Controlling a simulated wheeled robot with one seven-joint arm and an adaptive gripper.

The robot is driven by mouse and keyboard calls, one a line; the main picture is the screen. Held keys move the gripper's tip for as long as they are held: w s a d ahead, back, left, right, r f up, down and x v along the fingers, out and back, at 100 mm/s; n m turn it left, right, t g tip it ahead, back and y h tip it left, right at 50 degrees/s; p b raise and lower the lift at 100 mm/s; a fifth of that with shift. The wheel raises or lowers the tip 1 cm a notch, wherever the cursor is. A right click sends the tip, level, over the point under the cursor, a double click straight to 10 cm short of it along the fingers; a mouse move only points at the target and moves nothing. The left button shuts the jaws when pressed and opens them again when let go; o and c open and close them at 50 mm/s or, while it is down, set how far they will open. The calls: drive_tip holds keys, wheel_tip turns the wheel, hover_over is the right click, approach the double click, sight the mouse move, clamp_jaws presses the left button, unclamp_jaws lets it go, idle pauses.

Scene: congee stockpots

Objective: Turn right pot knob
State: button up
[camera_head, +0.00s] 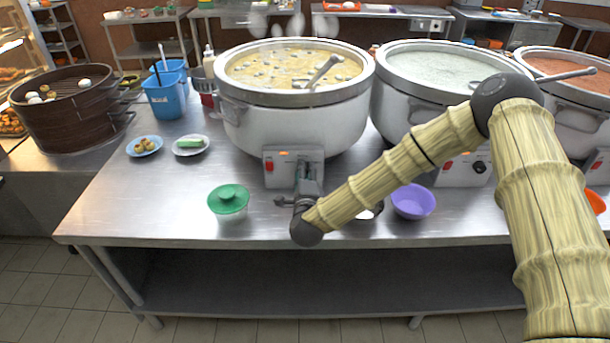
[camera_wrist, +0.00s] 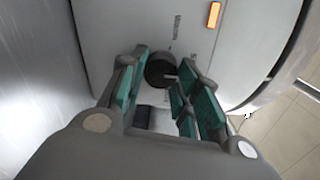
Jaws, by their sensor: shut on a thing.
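The left pot (camera_head: 335,115) is a large white stockpot of light congee with a control box (camera_head: 277,175) on its front. My gripper (camera_head: 309,171) is at the right side of that box and hides its knob in the head view. In the wrist view the round dark knob (camera_wrist: 160,69) sits between the green-padded fingers of my gripper (camera_wrist: 158,80), which is shut on it. The middle pot (camera_head: 440,102) has its own black knob (camera_head: 479,167) in plain view, apart from my gripper. Another pot (camera_head: 575,135) stands at the right edge, its front partly hidden by my arm.
Two small plates, of balls (camera_head: 144,147) and green food (camera_head: 190,145), lie further left. Blue containers (camera_head: 165,95) and a dark steamer (camera_head: 70,110) stand behind.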

idle(0.3)
drive_tip(key=o, duration=1)
drive_tip(key=s, duration=1.2)
drive_tip(key=shift+d+r, duration=0.15)
drive_tip(key=shift+r, duration=0.1)
